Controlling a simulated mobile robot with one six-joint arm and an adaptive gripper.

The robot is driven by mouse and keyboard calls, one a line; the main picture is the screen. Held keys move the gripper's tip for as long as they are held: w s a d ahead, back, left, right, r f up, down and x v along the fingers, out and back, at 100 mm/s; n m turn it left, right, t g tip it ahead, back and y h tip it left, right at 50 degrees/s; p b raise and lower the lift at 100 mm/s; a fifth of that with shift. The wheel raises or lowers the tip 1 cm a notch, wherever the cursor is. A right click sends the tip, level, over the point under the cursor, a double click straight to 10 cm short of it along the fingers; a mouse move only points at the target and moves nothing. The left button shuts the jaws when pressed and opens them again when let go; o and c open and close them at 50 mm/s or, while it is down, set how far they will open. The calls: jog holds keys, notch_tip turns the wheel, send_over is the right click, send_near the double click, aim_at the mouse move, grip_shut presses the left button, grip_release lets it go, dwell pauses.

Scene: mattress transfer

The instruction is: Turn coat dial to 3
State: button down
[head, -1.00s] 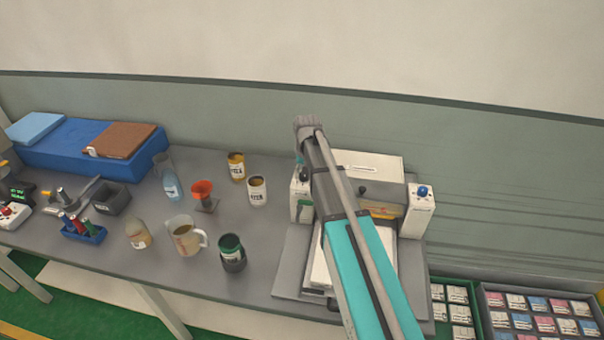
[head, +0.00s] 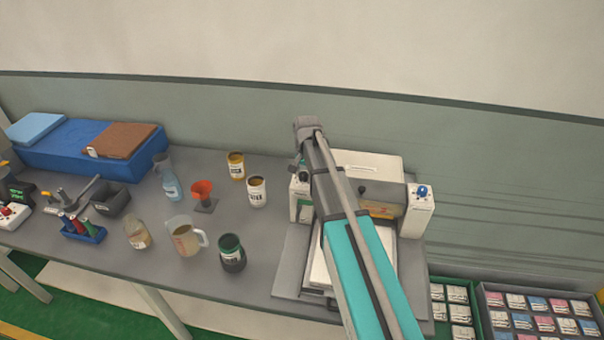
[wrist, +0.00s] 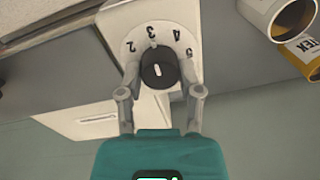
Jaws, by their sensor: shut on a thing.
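The coat dial (wrist: 158,70) is a round black knob with a white mark, on a pale plate printed with 2, 3, 4 and 5. In the wrist view its white mark runs nearly upright, towards the 3. My gripper (wrist: 158,92) has one grey finger on each side of the knob and is shut on it. In the head view the dial (head: 303,176) sits on the left post of the white coating machine (head: 368,165). My arm crosses in front of the machine and hides part of it.
A white tin (head: 257,192) and a yellow tin (head: 236,165) stand left of the machine. A dark jar (head: 232,254) and a measuring jug (head: 186,236) stand nearer the front. A blue knob (head: 422,191) tops the right post.

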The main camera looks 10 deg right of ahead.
jog(key=shift+c, duration=1.3)
grip_release()
jog(key=shift+a, duration=0.1)
